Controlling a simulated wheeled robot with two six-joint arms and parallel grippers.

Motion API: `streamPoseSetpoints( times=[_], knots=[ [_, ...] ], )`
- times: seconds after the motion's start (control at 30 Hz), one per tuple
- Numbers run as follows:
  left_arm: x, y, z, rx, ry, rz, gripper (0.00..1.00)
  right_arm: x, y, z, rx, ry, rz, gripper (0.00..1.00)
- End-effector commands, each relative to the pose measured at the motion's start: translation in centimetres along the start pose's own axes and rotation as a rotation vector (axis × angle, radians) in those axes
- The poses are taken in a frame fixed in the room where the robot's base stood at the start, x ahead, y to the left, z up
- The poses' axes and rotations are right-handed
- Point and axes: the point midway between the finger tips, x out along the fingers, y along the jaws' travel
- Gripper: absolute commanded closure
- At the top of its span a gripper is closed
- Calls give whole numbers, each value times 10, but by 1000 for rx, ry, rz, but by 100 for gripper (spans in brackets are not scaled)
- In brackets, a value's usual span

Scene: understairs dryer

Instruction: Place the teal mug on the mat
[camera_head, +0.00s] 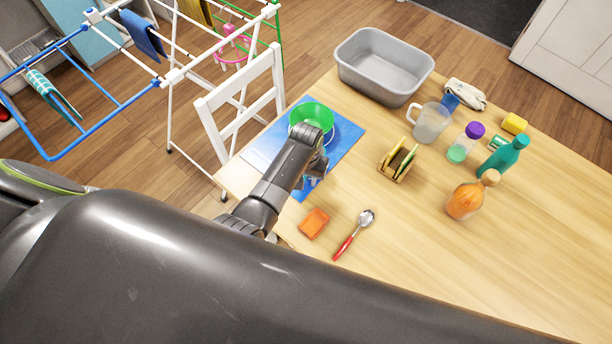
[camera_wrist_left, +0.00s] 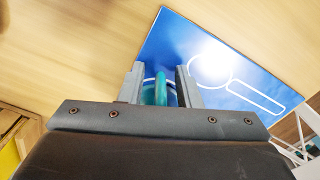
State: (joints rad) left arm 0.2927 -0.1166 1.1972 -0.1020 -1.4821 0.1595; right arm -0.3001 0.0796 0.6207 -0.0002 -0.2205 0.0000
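The teal mug (camera_wrist_left: 161,88) shows in the left wrist view as a narrow upright teal part, seemingly its handle, between my fingers. The rest of it is hidden behind my gripper. My left gripper (camera_wrist_left: 161,84) is open around it, with a blue gap on each side. The blue mat (camera_head: 346,134) lies on the table's left part. It shows in the wrist view with white outlines of a circle and a rounded rectangle (camera_wrist_left: 255,97). In the head view my left gripper (camera_head: 314,178) is low over the mat, its fingertips mostly hidden. My right gripper is out of view.
A green bowl-like thing (camera_head: 311,112) stands at the mat's far part. An orange sponge (camera_head: 314,223) and red-handled spoon (camera_head: 355,234) lie nearer. A rack with sponges (camera_head: 398,160), a clear jug (camera_head: 430,124), bottles (camera_head: 503,156) and a grey basin (camera_head: 385,68) stand right and behind.

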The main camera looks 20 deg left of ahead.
Motion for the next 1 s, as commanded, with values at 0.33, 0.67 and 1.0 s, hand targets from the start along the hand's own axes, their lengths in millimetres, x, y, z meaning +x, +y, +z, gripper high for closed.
streamPoseSetpoints(
  times=[0.33,0.67,1.0],
  knots=[
    [-5,0,0,0,2,0,70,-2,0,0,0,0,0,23],
    [-54,0,-1,0,5,1,70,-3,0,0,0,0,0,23],
    [-110,0,-1,1,3,1,70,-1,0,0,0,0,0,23]
  ],
)
